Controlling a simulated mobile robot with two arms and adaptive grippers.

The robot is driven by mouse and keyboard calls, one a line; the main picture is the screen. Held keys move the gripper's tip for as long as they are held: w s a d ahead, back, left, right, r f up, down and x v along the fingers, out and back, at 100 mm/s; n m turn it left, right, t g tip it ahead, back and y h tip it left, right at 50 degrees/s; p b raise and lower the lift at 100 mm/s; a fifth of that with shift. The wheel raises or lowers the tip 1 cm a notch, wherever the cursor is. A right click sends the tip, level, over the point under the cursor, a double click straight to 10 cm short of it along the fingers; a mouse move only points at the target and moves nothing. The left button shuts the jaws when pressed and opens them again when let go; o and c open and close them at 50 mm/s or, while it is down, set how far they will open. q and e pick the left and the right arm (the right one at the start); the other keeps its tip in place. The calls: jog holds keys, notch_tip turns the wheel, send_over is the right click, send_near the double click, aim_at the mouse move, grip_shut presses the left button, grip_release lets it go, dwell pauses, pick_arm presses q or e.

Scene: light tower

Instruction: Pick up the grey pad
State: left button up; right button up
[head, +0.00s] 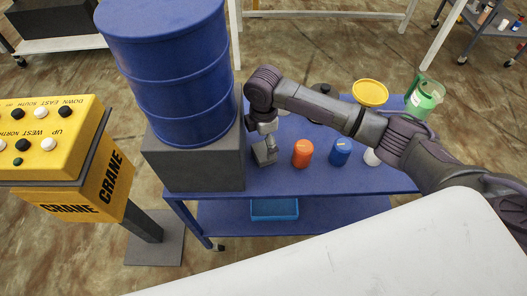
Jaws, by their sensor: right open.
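My right arm reaches in from the right over the blue table. My right gripper (265,151) points down at the table's left part, just right of the dark grey block under the barrel. Its jaws are open. They are small and grey here, and I cannot tell a separate grey pad from them; a pad there may be hidden by the gripper. My left gripper is not in view.
The blue cart table (310,178) holds an orange jar (302,154), a blue jar (340,152), a partly hidden white one (371,158), a yellow-topped item (370,93) and a green-and-white container (424,97). A blue barrel (180,75) stands on the dark grey block (195,168). A yellow crane control box (50,140) is at left.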

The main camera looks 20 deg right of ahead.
aim_at(264, 151)
jog(key=shift+s+f+p, duration=0.15)
jog(key=shift+f+p, duration=0.15)
jog(key=shift+f, duration=0.4)
notch_tip(264, 151, down, 4)
jog(key=shift+r, duration=0.25)
jog(key=shift+f, duration=0.25)
jog(key=c, duration=1.2)
notch_tip(264, 151, up, 28)
jog(key=shift+b, duration=0.35)
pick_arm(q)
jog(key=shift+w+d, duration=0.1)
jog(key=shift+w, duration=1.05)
